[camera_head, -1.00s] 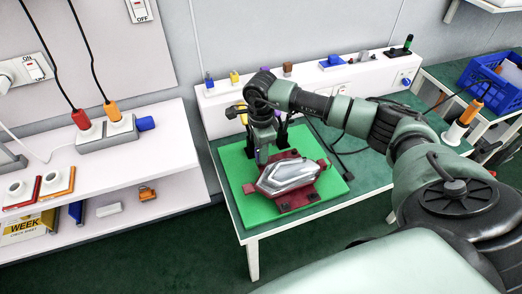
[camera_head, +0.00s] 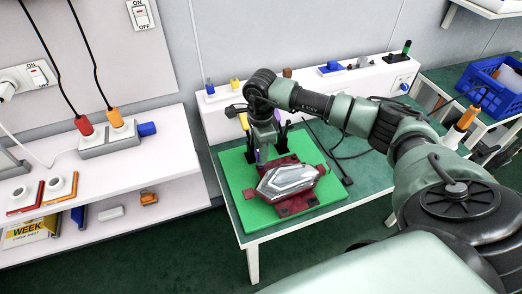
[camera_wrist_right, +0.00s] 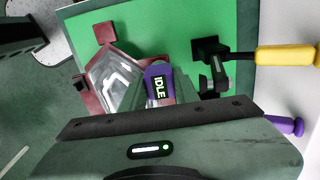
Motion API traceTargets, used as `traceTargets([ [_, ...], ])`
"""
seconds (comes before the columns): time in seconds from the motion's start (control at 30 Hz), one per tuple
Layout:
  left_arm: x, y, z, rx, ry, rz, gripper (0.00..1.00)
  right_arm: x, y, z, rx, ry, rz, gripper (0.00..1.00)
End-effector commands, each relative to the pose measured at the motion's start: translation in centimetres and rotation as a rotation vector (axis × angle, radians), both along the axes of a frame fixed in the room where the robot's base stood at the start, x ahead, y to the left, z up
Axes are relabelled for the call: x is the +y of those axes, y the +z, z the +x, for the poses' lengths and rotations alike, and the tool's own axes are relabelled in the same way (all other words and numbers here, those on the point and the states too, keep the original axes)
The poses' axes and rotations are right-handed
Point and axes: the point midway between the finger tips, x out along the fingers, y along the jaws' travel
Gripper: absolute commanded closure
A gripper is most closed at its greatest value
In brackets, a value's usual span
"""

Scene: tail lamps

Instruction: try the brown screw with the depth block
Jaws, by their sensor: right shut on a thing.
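My right gripper (camera_head: 260,152) points down over the left rear of the tail lamp (camera_head: 287,181), a clear faceted housing in a dark red fixture (camera_head: 292,208). A small brown piece (camera_head: 287,72), perhaps the brown screw, stands on the white ledge behind the table. My left gripper is not in view.
The fixture sits on a green mat (camera_head: 238,190). A yellow-handled tool (camera_wrist_right: 286,55) and a purple-handled tool (camera_wrist_right: 286,126) stand near the mat's edge. Blue (camera_head: 210,86) and yellow (camera_head: 235,84) pieces stand on the ledge. A blue crate (camera_head: 488,82) is at right.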

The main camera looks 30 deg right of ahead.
Motion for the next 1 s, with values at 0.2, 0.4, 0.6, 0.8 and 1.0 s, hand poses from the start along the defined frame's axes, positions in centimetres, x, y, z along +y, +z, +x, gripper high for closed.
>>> traceTargets([
  [0.2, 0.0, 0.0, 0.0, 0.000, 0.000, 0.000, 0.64, 0.0, 0.0, 0.0, 0.000, 0.000, 0.000, 1.00],
  [0.4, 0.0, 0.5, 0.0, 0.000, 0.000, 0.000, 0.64, 0.0, 0.9, 0.0, -0.001, 0.000, 0.000, 1.00],
  [0.6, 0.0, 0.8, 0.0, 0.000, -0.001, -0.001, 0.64, 0.0, 1.6, 0.0, 0.000, 0.001, 0.000, 1.00],
  [0.8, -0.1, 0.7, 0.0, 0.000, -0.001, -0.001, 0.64, 0.0, 1.6, 0.0, 0.000, 0.000, 0.000, 1.00],
  [1.0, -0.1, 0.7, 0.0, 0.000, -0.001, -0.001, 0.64, 0.0, 1.6, 0.0, 0.000, 0.000, 0.000, 0.78],
])
